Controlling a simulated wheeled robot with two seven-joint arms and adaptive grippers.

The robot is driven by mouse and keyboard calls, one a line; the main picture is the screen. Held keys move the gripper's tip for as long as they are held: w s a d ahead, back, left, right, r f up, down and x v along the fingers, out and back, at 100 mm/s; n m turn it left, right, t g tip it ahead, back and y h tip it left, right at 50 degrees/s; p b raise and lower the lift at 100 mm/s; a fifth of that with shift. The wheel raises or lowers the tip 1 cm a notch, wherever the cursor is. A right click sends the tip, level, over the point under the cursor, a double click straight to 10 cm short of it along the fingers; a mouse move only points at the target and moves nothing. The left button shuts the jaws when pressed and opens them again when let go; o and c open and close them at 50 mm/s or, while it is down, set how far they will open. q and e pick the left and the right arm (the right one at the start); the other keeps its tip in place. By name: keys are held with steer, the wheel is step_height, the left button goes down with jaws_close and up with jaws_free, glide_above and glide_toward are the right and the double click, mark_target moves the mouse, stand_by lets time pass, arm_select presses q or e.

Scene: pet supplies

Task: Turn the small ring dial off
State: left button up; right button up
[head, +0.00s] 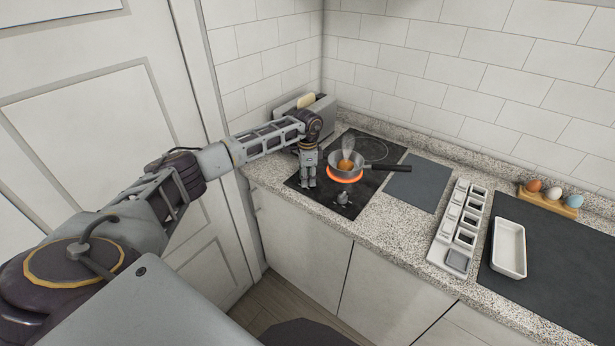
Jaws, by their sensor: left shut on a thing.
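The black cooktop (292,181) is set in the speckled counter. Its front ring (345,179) glows orange-red under a small grey pan (338,162) with a dark handle and orange-brown contents. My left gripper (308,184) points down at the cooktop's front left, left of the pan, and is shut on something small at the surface. It hides what it grips, which by its place appears to be the small ring dial. Another grey dial (343,198) stands uncovered at the cooktop's front edge. My right gripper is out of view.
A toaster (322,110) with bread stands behind my left arm. A dark ring outline (370,149) lies at the back of the cooktop. To the right are a grey mat (418,184), a white compartment tray (446,226), a white dish (508,248) and an egg holder (548,201).

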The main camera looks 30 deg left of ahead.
mark_target(308, 176)
arm_select(q)
steer(key=shift+r, duration=0.1)
steer(key=o, duration=1)
steer(key=shift+r, duration=5.95)
